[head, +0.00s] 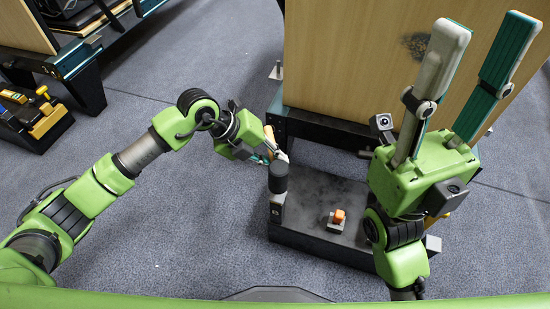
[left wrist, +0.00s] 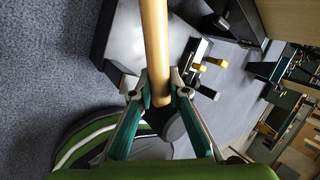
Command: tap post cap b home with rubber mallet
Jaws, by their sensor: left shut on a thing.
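My left gripper (head: 268,153) is shut on the light wooden handle of the mallet (head: 270,136). In the left wrist view the handle (left wrist: 154,45) runs up from between the left fingertips (left wrist: 160,92). A dark upright cylinder (head: 279,178) shows just below the left gripper, probably the mallet's head; its join to the handle is hidden. It stands over a grey post-like piece (head: 276,206); whether they touch I cannot tell. My right gripper (head: 484,45) points up, fingers wide apart and empty.
The dark platform (head: 310,185) lies on grey carpet, with a large wooden panel (head: 350,60) behind it. My right arm covers its right end. Another dark base with yellow parts (head: 42,120) stands at the far left. Open carpet lies between.

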